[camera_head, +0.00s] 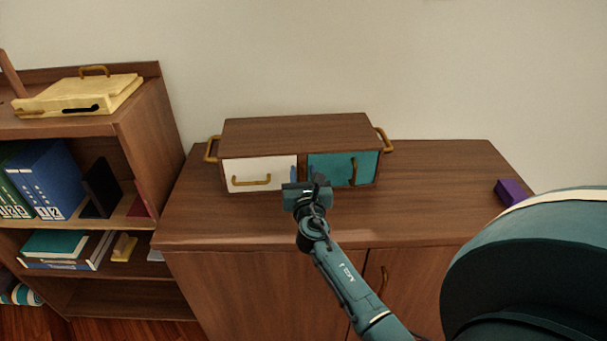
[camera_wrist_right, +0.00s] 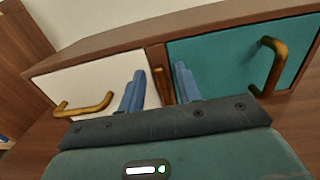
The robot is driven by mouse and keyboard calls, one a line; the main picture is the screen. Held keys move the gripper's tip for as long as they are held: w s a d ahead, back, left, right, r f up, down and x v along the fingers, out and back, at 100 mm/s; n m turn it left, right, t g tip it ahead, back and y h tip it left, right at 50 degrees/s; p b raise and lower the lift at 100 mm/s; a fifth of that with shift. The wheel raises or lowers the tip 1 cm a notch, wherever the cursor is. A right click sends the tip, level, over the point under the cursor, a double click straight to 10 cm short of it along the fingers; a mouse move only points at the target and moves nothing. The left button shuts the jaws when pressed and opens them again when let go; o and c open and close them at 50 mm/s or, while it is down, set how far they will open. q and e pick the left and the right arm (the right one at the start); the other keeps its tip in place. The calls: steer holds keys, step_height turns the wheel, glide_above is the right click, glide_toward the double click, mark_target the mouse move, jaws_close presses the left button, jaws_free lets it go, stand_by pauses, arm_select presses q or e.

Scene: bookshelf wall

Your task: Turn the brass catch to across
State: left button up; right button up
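The small cabinet (camera_head: 300,134) has a white front (camera_head: 238,169) on the left and a teal front (camera_head: 335,166) on the right. The brass catch (camera_wrist_right: 163,86) sits on the wooden divider between these fronts and points up and down, along the divider. In the head view my gripper hides it. My right gripper (camera_wrist_right: 158,82) is open, with one blue finger on each side of the catch; I cannot tell whether either finger touches it. In the head view the right gripper (camera_head: 301,174) is at the cabinet's front middle. My left gripper is not in view.
Brass handles stick out from the white front (camera_wrist_right: 83,107) and the teal front (camera_wrist_right: 268,68). The cabinet stands on a wooden sideboard (camera_head: 430,190). A purple block (camera_head: 511,192) lies at its right end. A bookshelf (camera_head: 150,130) stands at left.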

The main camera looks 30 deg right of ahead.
jaws_close()
stand_by(0.3)
